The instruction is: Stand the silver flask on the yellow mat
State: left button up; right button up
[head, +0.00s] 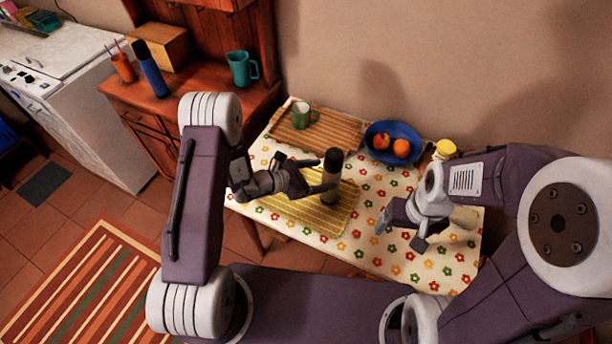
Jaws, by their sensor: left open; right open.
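The silver flask (330,190), with a black cap, stands upright on the yellow mat (318,217), towards the mat's right part. The mat is striped and lies flat on the flowered tablecloth. My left gripper (318,175) is open, with its fingers reaching from the left to the flask's body. I cannot tell whether a finger touches it. My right gripper (399,232) is open and empty over the cloth, to the right of the mat. My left arm and gripper hide part of the mat's left side.
A wooden board (338,132) with a green mug (301,115) lies at the back. Beside it is a blue bowl (376,151) with oranges. A yellow-lidded jar (445,149) and a beige object (463,217) are near my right arm. The front cloth (365,250) is clear.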

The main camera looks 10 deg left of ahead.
pick_arm(q)
jog(key=v, duration=0.9)
jog(key=s+d+m+g+y, duration=0.25)
jog(key=s+m+g, duration=0.65)
jog(key=s+m, duration=0.6)
jog(key=w+a+r+m+t+y, duration=0.1)
jog(key=a+r+m+t+y, duration=0.1)
jog(key=a+m+y, duration=0.6)
jog(key=a+r+m, duration=0.1)
jog(key=a, duration=0.1)
jog(key=shift+a+m+t+b, duration=0.3)
jog(key=shift+a+m+b, duration=0.05)
jog(key=shift+m+b, duration=0.05)
